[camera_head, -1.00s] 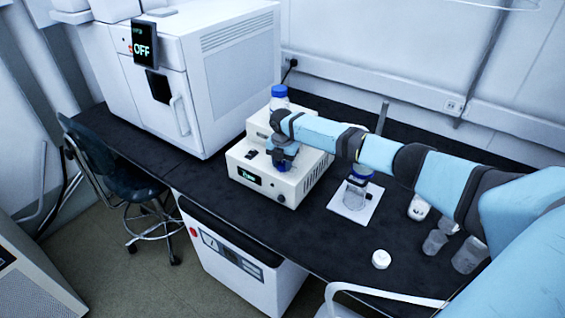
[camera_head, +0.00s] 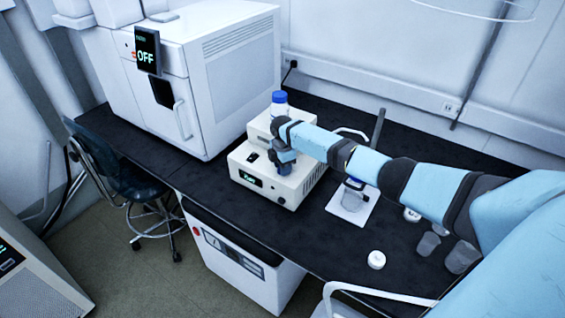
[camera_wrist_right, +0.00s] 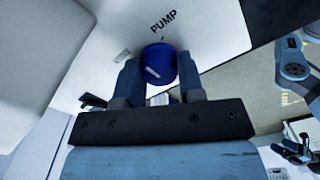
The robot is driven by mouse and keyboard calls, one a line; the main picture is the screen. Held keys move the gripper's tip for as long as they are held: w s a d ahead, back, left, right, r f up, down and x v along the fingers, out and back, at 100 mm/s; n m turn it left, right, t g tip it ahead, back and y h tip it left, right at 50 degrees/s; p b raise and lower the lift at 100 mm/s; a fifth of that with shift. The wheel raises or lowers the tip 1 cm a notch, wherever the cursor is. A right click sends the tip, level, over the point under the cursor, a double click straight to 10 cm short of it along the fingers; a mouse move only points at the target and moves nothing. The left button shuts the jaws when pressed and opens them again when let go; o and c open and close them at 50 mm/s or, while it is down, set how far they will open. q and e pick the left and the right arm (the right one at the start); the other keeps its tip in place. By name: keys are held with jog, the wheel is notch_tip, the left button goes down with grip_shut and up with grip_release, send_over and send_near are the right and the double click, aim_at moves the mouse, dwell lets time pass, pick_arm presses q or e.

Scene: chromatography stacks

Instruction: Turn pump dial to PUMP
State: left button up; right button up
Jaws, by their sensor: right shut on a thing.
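The pump is a white box (camera_head: 287,187) with a small green-lit display (camera_head: 249,180) on its front, on the black bench. In the right wrist view, its blue round dial (camera_wrist_right: 159,60) sits between the fingers of my right gripper (camera_wrist_right: 160,80). A white mark on the dial faces the lower left of that view, and the word PUMP (camera_wrist_right: 163,21) is printed on the white panel above it. My right gripper is shut on the dial; in the head view it (camera_head: 285,168) reaches down onto the box and hides the dial.
A blue-capped bottle (camera_head: 279,103) stands behind the pump. A large white instrument (camera_head: 225,75) with an OFF screen (camera_head: 147,51) is at the left. A glass vessel on a white plate (camera_head: 353,203), a white cap (camera_head: 376,260) and beakers (camera_head: 461,257) lie to the right, under or near my arm.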

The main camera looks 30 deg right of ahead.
jog(key=m+p, duration=0.1)
jog(key=m, duration=0.1)
jog(key=m+p, duration=0.1)
jog(key=shift+r+m, duration=0.2)
jog(key=shift+m, duration=0.2)
jog(key=m+p, duration=0.1)
jog(key=m, duration=0.2)
jog(key=shift+f+m+p, duration=0.15)
jog(key=shift+m+p, duration=0.6)
jog(key=shift+m, duration=0.85)
jog(key=o, duration=0.9)
